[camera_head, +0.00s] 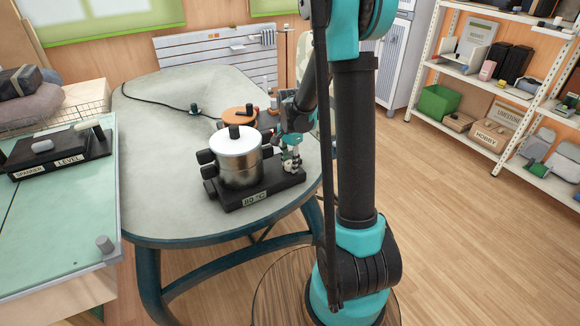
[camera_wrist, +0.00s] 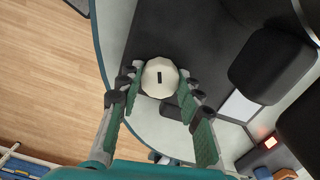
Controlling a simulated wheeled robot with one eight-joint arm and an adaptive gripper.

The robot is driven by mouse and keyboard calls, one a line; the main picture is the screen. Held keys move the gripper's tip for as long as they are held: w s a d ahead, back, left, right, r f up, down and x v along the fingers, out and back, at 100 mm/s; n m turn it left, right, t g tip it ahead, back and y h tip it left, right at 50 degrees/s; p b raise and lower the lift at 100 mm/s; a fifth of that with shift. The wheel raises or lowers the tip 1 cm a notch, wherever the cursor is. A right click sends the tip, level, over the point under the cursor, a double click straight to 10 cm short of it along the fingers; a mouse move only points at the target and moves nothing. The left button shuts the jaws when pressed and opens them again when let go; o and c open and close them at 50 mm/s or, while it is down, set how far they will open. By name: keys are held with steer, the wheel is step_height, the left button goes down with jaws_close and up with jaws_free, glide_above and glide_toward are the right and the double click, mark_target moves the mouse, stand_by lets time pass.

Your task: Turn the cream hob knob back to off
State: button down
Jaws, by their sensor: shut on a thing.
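The cream knob (camera_wrist: 159,78) is a faceted, round cap with a short dark mark on top, at the centre of the wrist view. It sits on the black hob (camera_head: 262,192), at the end nearest my arm in the head view. My gripper (camera_wrist: 160,84) is shut on the knob, with one green-padded finger on each side. In the head view my gripper (camera_head: 291,160) comes down over that end of the hob and mostly hides the knob. The mark runs roughly up and down in the wrist view.
A silver pot (camera_head: 238,160) with black handles stands on the hob beside my gripper. An orange-lidded pot (camera_head: 240,114) is behind it. The hob's label (camera_head: 254,198) reads 80 °C. A red light (camera_wrist: 270,142) glows at the lower right. The table's left half is mostly clear.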

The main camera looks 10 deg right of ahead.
mark_target(290, 162)
steer(key=c, duration=1.2)
jaws_free()
steer(key=shift+r, duration=2.5)
